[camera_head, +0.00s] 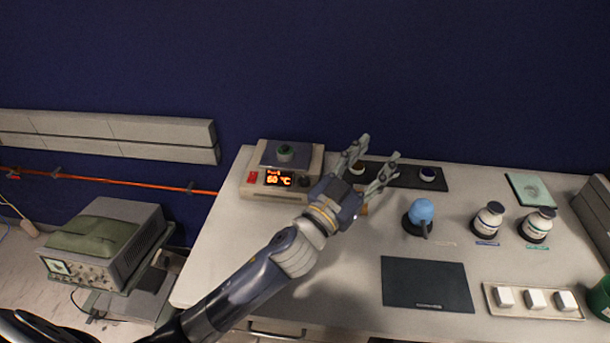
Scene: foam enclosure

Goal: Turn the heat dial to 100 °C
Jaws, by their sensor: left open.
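The hotplate (247,190) stands at the back left of the bench. Its lit orange display (279,179) reads about 60 °C. A red switch (253,177) is left of the display. A dark knob, which looks like the heat dial (305,181), is right of it, close to my left gripper's wrist. A small green and dark item (285,152) sits on the dark top plate. My left gripper (379,150) is open and empty. Its fingers point up and right, past the hotplate's right side, over the dark strip. My right gripper is not in view.
A blue round-topped item (422,211), two white bottles (489,220) (538,225), a dark mat (427,285) and a tray (492,302) with white blocks are on the right. A dark strip (403,175) lies at the back. The bench's left front is clear.

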